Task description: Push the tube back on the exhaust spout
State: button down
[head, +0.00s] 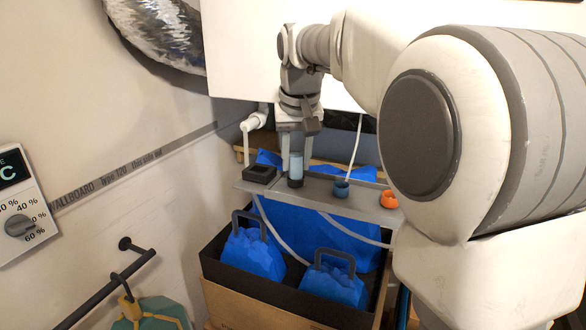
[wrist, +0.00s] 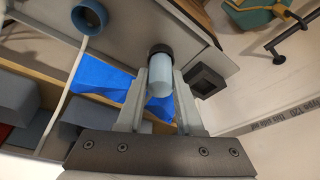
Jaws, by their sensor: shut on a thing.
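A pale blue tube (head: 296,164) stands upright at a dark round collar (head: 295,182) on a grey metal shelf (head: 318,193). The collar looks like the exhaust spout, but I cannot tell for sure. In the wrist view the pale blue tube (wrist: 160,84) lies between my fingers, with the dark collar (wrist: 160,52) at its far end. My gripper (head: 295,150) points down from above, its two fingers shut on the tube's sides. How far the tube sits in or on the collar is hard to tell.
On the shelf are a black square socket (head: 259,174) left of the tube, and a blue ring (head: 341,188) and an orange ring (head: 389,199) to the right. Blue handled blocks (head: 252,254) sit in a black tray below. White piping (head: 252,122) stands behind at left.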

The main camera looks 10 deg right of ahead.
aim_at(296, 155)
jog(key=shift+r, duration=0.1)
jog(key=shift+r+p, duration=1.3)
jog(key=shift+r, duration=0.05)
notch_tip(296, 155, up, 3)
jog(key=p, duration=0.3)
jog(key=shift+s+f, duration=0.1)
jog(key=shift+s, duration=0.05)
jog(key=shift+s+b, duration=0.9)
jog(key=shift+s, duration=0.45)
jog(key=s+b, duration=0.4)
jog(key=s, duration=0.7)
